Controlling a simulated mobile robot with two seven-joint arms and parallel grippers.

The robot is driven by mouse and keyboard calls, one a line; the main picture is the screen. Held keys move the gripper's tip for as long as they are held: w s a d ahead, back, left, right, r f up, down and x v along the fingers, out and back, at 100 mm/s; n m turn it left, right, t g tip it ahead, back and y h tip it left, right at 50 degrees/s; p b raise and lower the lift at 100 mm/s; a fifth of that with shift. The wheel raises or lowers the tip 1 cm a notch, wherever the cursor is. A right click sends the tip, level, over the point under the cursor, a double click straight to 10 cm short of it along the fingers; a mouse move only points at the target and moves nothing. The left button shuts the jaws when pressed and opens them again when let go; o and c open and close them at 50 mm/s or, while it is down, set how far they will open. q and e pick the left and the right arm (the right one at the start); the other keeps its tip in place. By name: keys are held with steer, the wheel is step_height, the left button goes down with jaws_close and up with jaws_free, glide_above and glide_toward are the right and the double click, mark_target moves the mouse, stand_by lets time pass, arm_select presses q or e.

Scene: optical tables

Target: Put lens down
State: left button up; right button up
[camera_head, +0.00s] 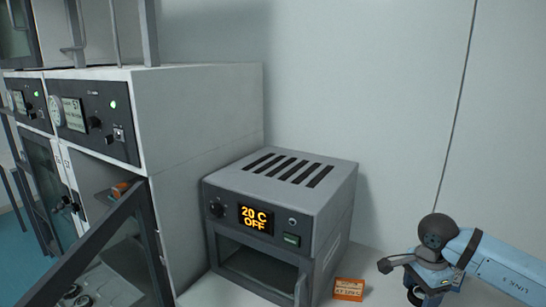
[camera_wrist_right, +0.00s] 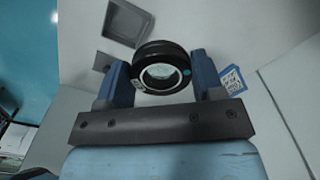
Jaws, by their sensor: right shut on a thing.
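The lens is a black ring with clear glass (camera_wrist_right: 160,72). It sits between the two blue fingers of my right gripper (camera_wrist_right: 164,78) in the right wrist view, and the gripper is shut on it. In the head view my right gripper (camera_head: 428,284) is low at the right edge, over or near the pale bench top. A dark round part shows at its tip, partly cut off by the bottom edge. I cannot tell whether the lens touches the surface. My left gripper is not in view.
A small grey oven (camera_head: 285,205) reading "20 C OFF" stands left of the gripper. An orange label card (camera_head: 349,290) lies between them. A larger white cabinet (camera_head: 200,125) with an open glass door (camera_head: 110,240) stands at left. The wall is close behind.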

arm_select(q)
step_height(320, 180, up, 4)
steer(key=p, duration=0.4)
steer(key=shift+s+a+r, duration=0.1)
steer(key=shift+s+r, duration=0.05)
arm_select(e)
steer(key=s+a+r+n, duration=0.2)
steer(key=s+a+n, duration=0.6)
steer(key=n, duration=0.8)
steer(key=a, duration=0.3)
steer(key=shift+s, duration=0.15)
steer(key=shift+f, duration=0.1)
